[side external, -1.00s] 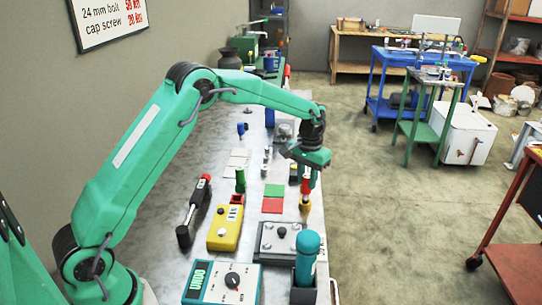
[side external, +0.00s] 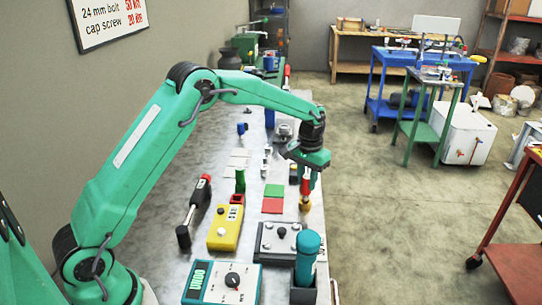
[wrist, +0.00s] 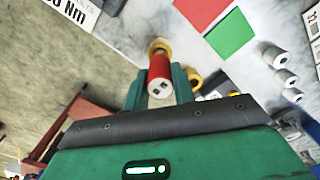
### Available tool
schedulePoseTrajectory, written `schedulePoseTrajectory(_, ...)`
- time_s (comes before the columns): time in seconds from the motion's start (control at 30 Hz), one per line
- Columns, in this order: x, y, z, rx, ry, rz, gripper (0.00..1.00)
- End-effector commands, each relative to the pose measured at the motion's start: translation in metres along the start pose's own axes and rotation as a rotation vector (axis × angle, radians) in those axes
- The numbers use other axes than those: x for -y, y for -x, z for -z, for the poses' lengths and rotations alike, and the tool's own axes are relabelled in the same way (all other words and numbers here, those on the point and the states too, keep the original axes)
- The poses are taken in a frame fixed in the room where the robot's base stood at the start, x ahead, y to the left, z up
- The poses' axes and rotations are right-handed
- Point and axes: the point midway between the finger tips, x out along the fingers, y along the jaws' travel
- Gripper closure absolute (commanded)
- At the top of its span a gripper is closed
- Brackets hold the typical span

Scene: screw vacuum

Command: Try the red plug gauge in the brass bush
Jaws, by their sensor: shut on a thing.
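The red plug gauge (side external: 305,186) is upright between the fingers of my gripper (side external: 309,180), which is shut on it. The brass bush (side external: 305,205) is directly below the gauge, near the right edge of the bench. In the wrist view the red gauge (wrist: 159,74) shows its end with two dark dots, between the green fingers of my gripper (wrist: 160,92). The brass bush (wrist: 160,46) shows just beyond the gauge's far end. The gauge's lower end meets the bush in the picture; I cannot tell how far it is inside.
A green pad (side external: 274,190) and a red pad (side external: 272,205) lie left of the bush. A yellow box (side external: 226,228), a green upright piece (side external: 240,181) and a grey plate with knobs (side external: 279,239) stand nearby. A teal cylinder (side external: 308,248) stands in front.

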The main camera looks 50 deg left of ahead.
Motion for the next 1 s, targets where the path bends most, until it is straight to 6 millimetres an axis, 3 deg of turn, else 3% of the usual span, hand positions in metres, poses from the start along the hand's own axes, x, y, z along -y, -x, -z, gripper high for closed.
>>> schedulePoseTrajectory(1.0,0.0,-0.0064,0.0001,0.0,0.0,0.0,0.99)
